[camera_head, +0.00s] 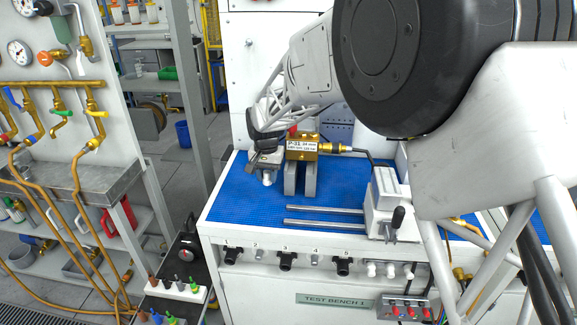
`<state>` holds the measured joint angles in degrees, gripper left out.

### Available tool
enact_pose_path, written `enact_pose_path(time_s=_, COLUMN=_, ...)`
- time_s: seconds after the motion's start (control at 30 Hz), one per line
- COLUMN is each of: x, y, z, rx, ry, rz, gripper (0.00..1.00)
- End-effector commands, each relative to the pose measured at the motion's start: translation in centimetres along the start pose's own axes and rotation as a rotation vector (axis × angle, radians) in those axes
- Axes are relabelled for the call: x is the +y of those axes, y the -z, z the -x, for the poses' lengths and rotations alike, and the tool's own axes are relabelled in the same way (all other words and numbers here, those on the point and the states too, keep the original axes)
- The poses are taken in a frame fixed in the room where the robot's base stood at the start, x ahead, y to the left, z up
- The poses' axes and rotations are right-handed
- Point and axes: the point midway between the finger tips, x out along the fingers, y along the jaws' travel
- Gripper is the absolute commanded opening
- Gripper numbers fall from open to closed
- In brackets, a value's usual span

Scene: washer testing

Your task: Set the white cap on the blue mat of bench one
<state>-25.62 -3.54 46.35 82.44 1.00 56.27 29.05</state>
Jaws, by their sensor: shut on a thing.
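My gripper (265,161) hangs over the left part of the blue mat (240,200) on the bench labelled TEST BENCH 1. It is shut on a small whitish piece, which I take for the white cap (268,178), at its fingertips. The cap is low over the mat; I cannot tell whether it touches it. The fingers hide its upper part.
A brass valve block (302,147) labelled P-31 stands on grey supports just right of my gripper. A vise (386,205) with two rods (325,216) is farther right. Bare mat lies left and in front. A pipe panel (60,110) stands left of the bench.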

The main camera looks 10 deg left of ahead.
Motion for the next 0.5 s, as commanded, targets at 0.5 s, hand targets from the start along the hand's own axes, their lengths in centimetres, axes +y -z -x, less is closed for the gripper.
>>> enact_pose_path(time_s=0.5, x=-3.6, y=-1.2, z=-1.6, rx=0.031, ry=0.000, rz=0.071, gripper=0.01)
